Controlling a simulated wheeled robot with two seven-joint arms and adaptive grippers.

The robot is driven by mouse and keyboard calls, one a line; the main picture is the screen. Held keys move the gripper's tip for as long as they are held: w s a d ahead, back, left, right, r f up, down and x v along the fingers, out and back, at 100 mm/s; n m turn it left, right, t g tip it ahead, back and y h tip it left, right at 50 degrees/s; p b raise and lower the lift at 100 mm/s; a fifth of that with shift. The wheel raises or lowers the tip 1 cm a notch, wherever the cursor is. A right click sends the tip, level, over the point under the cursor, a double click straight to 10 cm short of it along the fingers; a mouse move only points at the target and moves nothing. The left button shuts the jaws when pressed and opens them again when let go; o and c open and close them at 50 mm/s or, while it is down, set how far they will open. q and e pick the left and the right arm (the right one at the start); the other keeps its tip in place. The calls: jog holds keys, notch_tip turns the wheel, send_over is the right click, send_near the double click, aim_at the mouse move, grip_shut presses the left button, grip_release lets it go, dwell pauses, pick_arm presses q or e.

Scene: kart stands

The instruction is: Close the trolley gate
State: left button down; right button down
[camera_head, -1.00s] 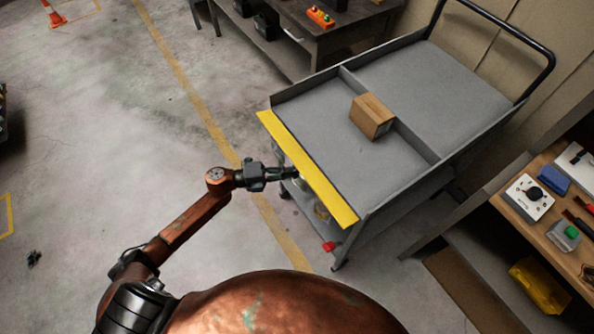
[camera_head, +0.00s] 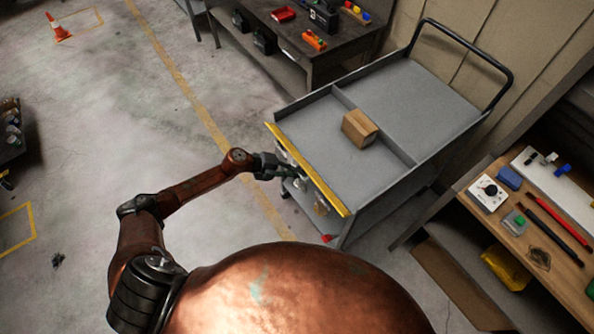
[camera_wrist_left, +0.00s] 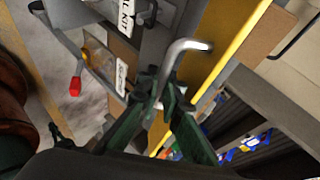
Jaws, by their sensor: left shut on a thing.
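The grey trolley (camera_head: 415,95) stands right of centre in the head view. Its yellow-edged gate (camera_head: 308,168) runs along the near end and shows as a thin strip, close to upright; I cannot tell whether it is latched. My left gripper (camera_head: 272,169) is at the gate's outer side. In the left wrist view, its green fingers (camera_wrist_left: 160,98) are shut on a bent metal handle (camera_wrist_left: 187,46) beside the yellow strip (camera_wrist_left: 225,65). The fingers hide part of the handle. My right gripper is not in view.
A cardboard box (camera_head: 359,129) sits on the trolley's top by the divider. A workbench (camera_head: 345,40) stands behind, and a shelf with tools (camera_head: 545,215) stands close on the right. The floor at left is mostly clear, with a cone (camera_head: 58,27) far off.

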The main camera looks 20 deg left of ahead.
aim_at(303, 165)
pick_arm(q)
jog(key=r+g+y+p, duration=0.1)
jog(key=p, duration=0.2)
jog(key=r+g+y+p, duration=0.1)
jog(key=p, duration=0.2)
jog(key=w+r+n+g+y+p, duration=0.1)
jog(key=p, duration=0.2)
jog(key=shift+d+r+g+y, duration=0.1)
jog(key=shift+d+g+y, duration=0.15)
jog(key=shift+g+y, duration=0.05)
jog(key=shift+w+d+n+g+y+p, duration=0.2)
jog(key=shift+n+g+y+p, duration=0.1)
jog(key=shift+g+y+p, duration=0.25)
jog(key=shift+w+d+r+g+y, duration=0.1)
jog(key=shift+r+g+y, duration=0.05)
jog(key=shift+g+y, duration=0.45)
